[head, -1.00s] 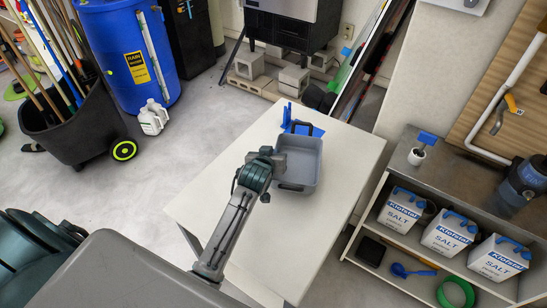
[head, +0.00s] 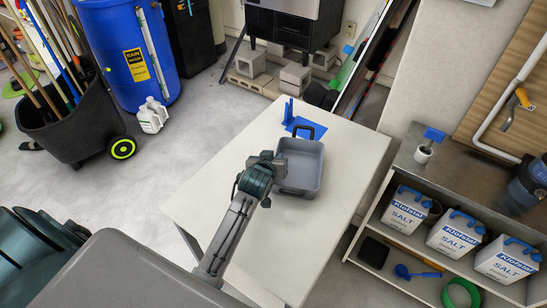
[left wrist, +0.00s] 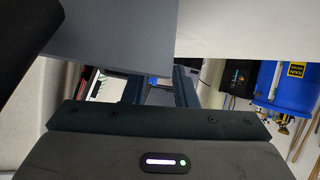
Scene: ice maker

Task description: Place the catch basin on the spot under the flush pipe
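My left gripper (head: 268,160) is at the basin's left side. Its fingertips are hidden, so I cannot tell whether it is shut on the wall. In the left wrist view a large grey surface, apparently the basin (left wrist: 115,40), is close in front of the gripper. I cannot make out the flush pipe for certain. My right gripper is not in view.
The white table (head: 235,165) has free room left and near. A shelf unit (head: 385,270) with several salt boxes (head: 408,212) stands at the right. A white wall pipe (head: 505,85) is above it. Concrete blocks (head: 250,62) and a blue barrel (head: 128,50) are behind.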

